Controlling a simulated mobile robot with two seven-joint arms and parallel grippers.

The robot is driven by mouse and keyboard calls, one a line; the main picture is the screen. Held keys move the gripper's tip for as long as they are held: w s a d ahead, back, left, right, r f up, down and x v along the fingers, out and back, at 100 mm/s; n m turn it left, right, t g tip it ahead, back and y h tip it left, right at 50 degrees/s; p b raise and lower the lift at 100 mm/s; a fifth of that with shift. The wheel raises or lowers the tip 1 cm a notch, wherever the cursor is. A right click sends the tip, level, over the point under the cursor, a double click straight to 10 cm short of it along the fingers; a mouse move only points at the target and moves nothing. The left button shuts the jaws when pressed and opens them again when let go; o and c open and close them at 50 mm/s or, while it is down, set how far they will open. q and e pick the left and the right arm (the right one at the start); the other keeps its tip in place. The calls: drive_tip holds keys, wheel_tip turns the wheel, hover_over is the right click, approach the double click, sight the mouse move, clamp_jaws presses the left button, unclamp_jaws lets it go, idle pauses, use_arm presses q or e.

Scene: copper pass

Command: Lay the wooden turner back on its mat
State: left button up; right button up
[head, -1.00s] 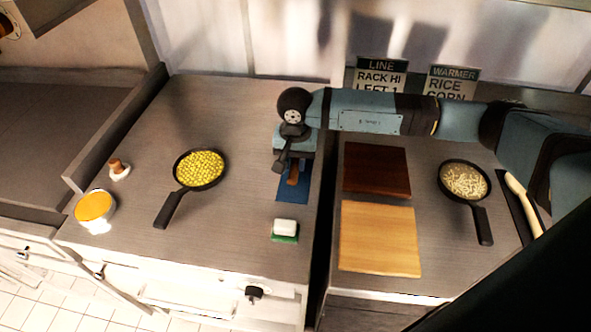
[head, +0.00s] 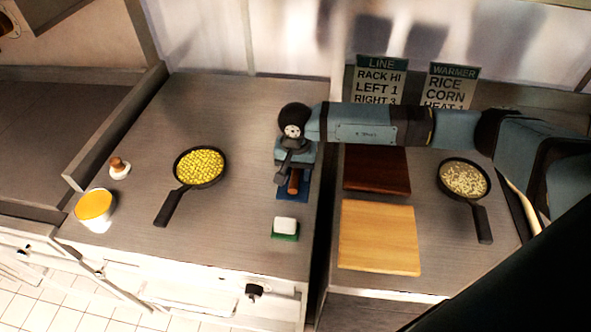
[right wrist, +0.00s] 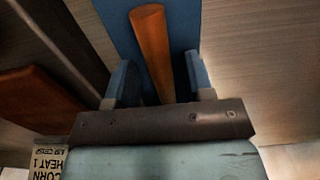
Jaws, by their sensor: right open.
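The wooden turner (right wrist: 150,45) shows in the right wrist view as a reddish-brown bar over the blue mat (right wrist: 112,14). In the head view, a short piece of the turner (head: 294,182) shows below my right gripper (head: 288,175), over the mat (head: 284,197). My right gripper is open, its two blue fingers (right wrist: 160,82) apart with the turner between them and gaps on both sides. The rest of the turner is hidden by the gripper. I cannot tell whether it lies flat on the mat. My left gripper is not in view.
A pan of corn (head: 199,166) stands left of the mat. A white block on a green base (head: 285,227) is just in front. Right of the gap are a dark board (head: 376,172), a light board (head: 379,238) and a pan of rice (head: 464,180).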

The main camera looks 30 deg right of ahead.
drive_tip(key=shift+r, duration=0.5)
wheel_tip(320, 180, up, 11)
drive_tip(key=b, duration=0.1)
drive_tip(key=shift+b, duration=0.3)
drive_tip(key=shift+d, duration=0.1)
